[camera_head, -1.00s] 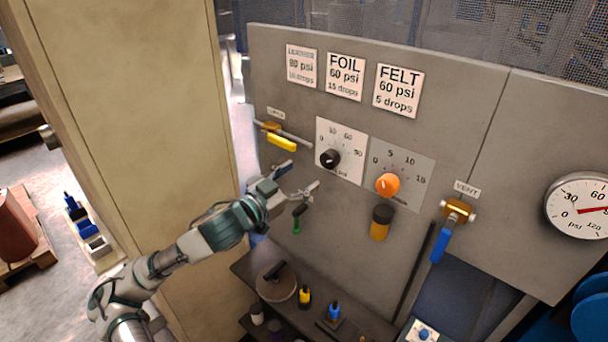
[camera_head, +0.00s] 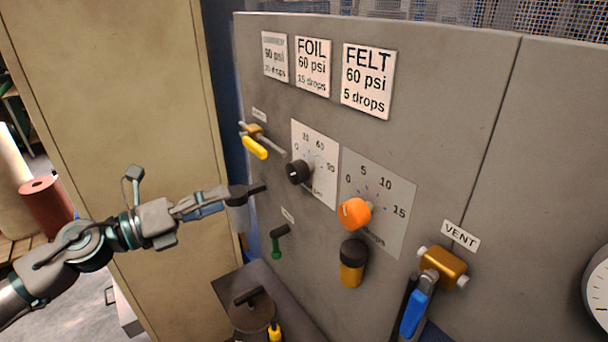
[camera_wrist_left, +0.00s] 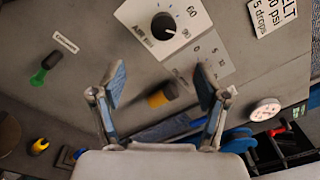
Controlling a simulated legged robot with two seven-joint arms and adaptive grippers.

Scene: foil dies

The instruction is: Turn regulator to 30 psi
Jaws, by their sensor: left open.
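The regulator is a round black knob (camera_head: 299,172) on a white dial plate (camera_head: 322,180) with psi numbers, on the grey panel. The knob also shows at the top of the left wrist view (camera_wrist_left: 163,25), with a pale mark on it; I cannot tell its exact setting. My left gripper (camera_head: 250,200) is open and empty, left of and slightly below the knob, apart from it. In the left wrist view the spread fingers (camera_wrist_left: 160,84) point toward the panel, with the knob beyond and above them. My right gripper is not in view.
An orange knob (camera_head: 355,213) sits right of the regulator, above a yellow-black cylinder (camera_head: 352,263). A yellow-handled valve (camera_head: 255,148) is above left, a green handle (camera_head: 277,247) below. A blue-handled vent valve (camera_head: 415,313) is at right. A tan cabinet (camera_head: 110,110) stands left.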

